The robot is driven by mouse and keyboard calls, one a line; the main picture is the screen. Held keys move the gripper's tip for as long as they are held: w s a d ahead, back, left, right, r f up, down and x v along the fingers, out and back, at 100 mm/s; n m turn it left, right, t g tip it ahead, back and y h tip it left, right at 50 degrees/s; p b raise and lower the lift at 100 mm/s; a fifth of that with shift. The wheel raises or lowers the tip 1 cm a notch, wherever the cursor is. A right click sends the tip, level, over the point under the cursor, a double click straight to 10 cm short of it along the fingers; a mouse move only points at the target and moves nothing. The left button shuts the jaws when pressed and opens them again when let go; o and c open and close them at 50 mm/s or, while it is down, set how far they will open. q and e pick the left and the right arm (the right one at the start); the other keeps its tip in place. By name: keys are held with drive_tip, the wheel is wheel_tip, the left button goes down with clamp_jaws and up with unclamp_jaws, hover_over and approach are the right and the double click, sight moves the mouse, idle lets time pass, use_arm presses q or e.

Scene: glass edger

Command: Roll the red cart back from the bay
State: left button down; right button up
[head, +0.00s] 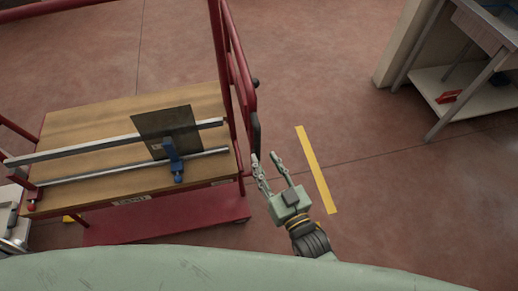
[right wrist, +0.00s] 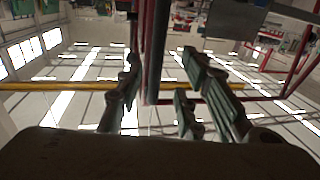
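The red cart (head: 165,225) stands at the left of the head view, with a wooden deck (head: 90,120) and a red tube frame. A dark upright grip (head: 255,130) sits on its right side. My right gripper (head: 265,157) is open and empty, just right of the cart's frame, with its fingers pointing up the picture near the lower end of the grip. In the right wrist view, the open fingers (right wrist: 160,62) stand on both sides of red and dark upright bars; I cannot tell how far ahead these are. My left gripper is not in view.
A dark plate (head: 167,122) and metal rails with a blue clamp (head: 173,160) lie on the deck. A yellow floor strip (head: 317,170) is right of my gripper. A metal workbench (head: 480,100) stands at the upper right. The floor between is clear.

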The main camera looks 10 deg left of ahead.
drive_tip(key=shift+v, duration=2.25)
drive_tip(key=s+d+f+m+g+h, duration=0.1)
drive_tip(key=s+d+f+g+h, duration=0.2)
drive_tip(key=f, duration=0.7)
drive_tip(key=s+d+f+g+h, duration=0.15)
drive_tip(key=d+f, duration=0.35)
drive_tip(key=f, duration=0.5)
drive_tip(key=s+d+f+m+g+h, duration=0.1)
drive_tip(key=s+d+f+g, duration=0.2)
drive_tip(key=f, duration=0.7)
drive_tip(key=s+d+f+g+h, duration=0.1)
drive_tip(key=s+d+f, duration=0.3)
drive_tip(key=s, duration=0.4)
drive_tip(key=s+d+f+m+g+h, duration=0.1)
drive_tip(key=s+d+f+g, duration=0.2)
drive_tip(key=s+f, duration=0.3)
drive_tip(key=s+d+f+g+h+b, duration=0.1)
drive_tip(key=s+d+f+g, duration=0.2)
drive_tip(key=s, duration=0.7)
wheel_tip(320, 180, down, 3)
drive_tip(key=d, duration=0.2)
drive_tip(key=shift+s+d+m+h, duration=0.2)
drive_tip(key=shift+d+m+h, duration=0.15)
drive_tip(key=shift+m, duration=0.05)
